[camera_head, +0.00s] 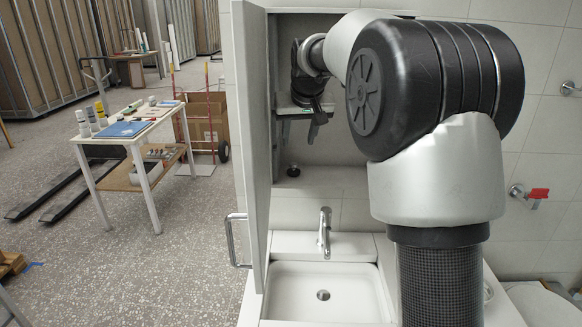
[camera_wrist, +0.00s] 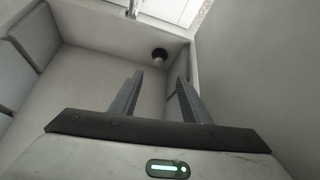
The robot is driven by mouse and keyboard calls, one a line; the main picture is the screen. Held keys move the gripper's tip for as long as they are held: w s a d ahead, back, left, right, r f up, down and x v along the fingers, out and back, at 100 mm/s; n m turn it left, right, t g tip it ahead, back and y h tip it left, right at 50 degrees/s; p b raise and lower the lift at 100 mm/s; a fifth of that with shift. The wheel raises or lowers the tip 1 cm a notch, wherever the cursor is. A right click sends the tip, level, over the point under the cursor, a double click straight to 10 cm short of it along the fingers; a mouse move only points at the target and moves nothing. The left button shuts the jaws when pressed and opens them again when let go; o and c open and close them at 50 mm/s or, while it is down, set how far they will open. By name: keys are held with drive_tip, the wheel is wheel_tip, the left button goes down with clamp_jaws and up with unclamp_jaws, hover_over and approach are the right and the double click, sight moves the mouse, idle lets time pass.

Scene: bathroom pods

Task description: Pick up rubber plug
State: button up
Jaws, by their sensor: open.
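The rubber plug (camera_head: 293,171) is a small, dark, round piece on the floor of the open wall cabinet, near its left side. It also shows in the wrist view (camera_wrist: 160,54), beyond my fingertips and close to the cabinet's front edge. My gripper (camera_wrist: 159,78) is open, with nothing between its two grey fingers. In the head view my gripper (camera_head: 303,117) is inside the cabinet, above the plug and apart from it. My arm hides the right part of the cabinet.
The cabinet door (camera_head: 252,130) stands open at the left. A white sink (camera_head: 328,292) with a tap (camera_head: 325,232) is below. In the wrist view, grey blocks (camera_wrist: 33,35) line the cabinet's left side. A table with bottles (camera_head: 135,128) stands far left.

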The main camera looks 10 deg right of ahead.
sight(294, 166)
drive_tip(key=p+x, duration=0.3)
drive_tip(key=x, duration=1.2)
drive_tip(key=shift+f, duration=0.3)
drive_tip(key=c, duration=0.8)
drive_tip(key=shift+d, duration=0.1)
